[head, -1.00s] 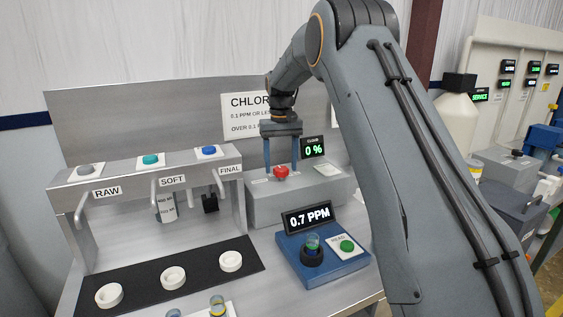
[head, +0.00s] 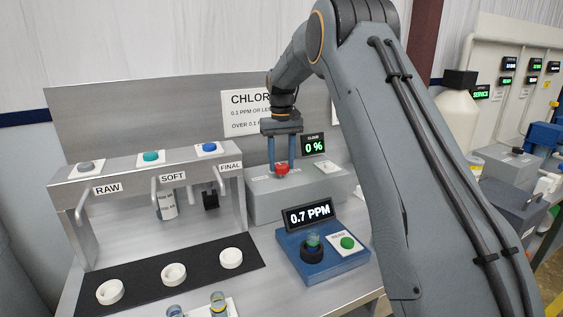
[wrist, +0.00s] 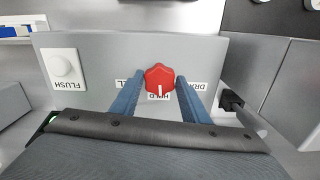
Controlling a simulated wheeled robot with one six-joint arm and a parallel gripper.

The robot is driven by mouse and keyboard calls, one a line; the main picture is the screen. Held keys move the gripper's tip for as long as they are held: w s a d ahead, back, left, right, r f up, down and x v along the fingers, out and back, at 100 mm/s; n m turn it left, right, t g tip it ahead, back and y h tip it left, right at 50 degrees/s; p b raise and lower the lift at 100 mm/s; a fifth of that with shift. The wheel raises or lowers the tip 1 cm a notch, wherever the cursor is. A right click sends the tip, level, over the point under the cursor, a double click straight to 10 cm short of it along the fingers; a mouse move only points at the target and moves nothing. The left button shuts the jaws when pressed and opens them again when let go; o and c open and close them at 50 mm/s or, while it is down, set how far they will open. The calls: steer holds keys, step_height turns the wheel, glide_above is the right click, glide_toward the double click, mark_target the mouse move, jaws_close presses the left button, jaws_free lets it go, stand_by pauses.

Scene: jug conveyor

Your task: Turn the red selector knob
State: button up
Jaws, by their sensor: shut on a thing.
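The red selector knob (head: 282,170) sits on the grey box (head: 262,205) at the back of the bench. In the wrist view the red knob (wrist: 159,77) has a white pointer line aimed at the label HOLD (wrist: 158,97). Partly covered labels lie left and right of it. My gripper (head: 281,166) points down from above, its two blue fingers on either side of the knob and shut on it. In the wrist view the fingers of my gripper (wrist: 160,82) flank the knob.
A white FLUSH button (wrist: 63,67) is beside the knob on the same box. A display reading 0 % (head: 314,145) stands behind. A blue meter (head: 306,265) reading 0.7 PPM is in front. Taps labelled RAW, SOFT and FINAL (head: 230,167) are at left.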

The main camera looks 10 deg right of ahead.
mark_target(282, 165)
steer(key=n, duration=0.6)
steer(key=shift+b, duration=0.3)
steer(key=n, duration=0.4)
steer(key=shift+w+d+r+n, duration=0.1)
steer(key=shift+n, duration=0.3)
steer(key=o, duration=1.1)
steer(key=shift+c, duration=0.2)
steer(key=shift+r+b, duration=1.3)
steer(key=shift+r, duration=2.55)
